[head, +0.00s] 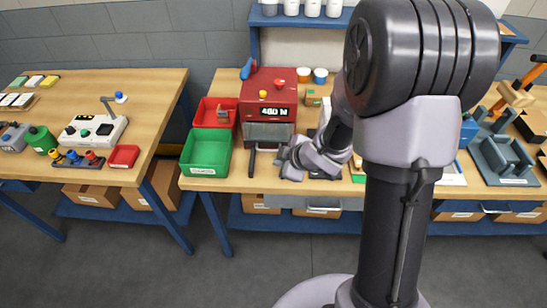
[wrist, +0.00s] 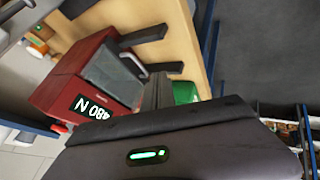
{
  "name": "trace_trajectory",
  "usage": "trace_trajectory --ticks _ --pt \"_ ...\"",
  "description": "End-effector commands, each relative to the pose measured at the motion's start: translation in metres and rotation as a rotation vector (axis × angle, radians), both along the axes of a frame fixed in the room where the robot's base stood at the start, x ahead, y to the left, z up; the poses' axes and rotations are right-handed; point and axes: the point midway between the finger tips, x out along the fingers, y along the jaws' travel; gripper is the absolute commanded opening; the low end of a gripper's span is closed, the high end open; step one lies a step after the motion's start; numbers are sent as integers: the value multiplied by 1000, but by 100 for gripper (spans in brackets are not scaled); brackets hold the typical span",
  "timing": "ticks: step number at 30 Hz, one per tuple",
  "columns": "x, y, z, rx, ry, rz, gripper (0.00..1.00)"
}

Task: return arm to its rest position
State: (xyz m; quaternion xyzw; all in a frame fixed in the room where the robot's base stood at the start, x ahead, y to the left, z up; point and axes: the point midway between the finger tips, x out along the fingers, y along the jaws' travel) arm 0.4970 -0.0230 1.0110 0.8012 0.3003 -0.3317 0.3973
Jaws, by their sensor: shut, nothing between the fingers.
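My arm rises large at the right of centre in the head view and bends down over the middle table. My gripper (head: 284,165) is just right of the red machine (head: 268,98), above the table's front part. In the wrist view my gripper (wrist: 158,90) shows dark, closed fingers with nothing held between them. The red machine with its "480 N" display also shows in the wrist view (wrist: 75,80), tilted, beyond the fingers. My forearm hides part of the table behind it.
A green bin (head: 206,153) and a red bin (head: 215,112) stand left of the machine. A blue-framed shelf (head: 300,20) is behind. Fixtures (head: 505,155) crowd the right. A second table (head: 150,90) holds devices at left, with a floor gap between the tables.

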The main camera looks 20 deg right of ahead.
Motion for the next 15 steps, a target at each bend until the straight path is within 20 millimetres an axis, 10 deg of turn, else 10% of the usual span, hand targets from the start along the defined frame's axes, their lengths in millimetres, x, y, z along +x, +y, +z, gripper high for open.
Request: trace_trajectory --ticks 6,10,15 --pt "-3 -5 8 -7 -2 -32 0" --pt "-12 -34 59 -7 -16 -341 0" --pt "-110 -30 122 278 66 -919 0"
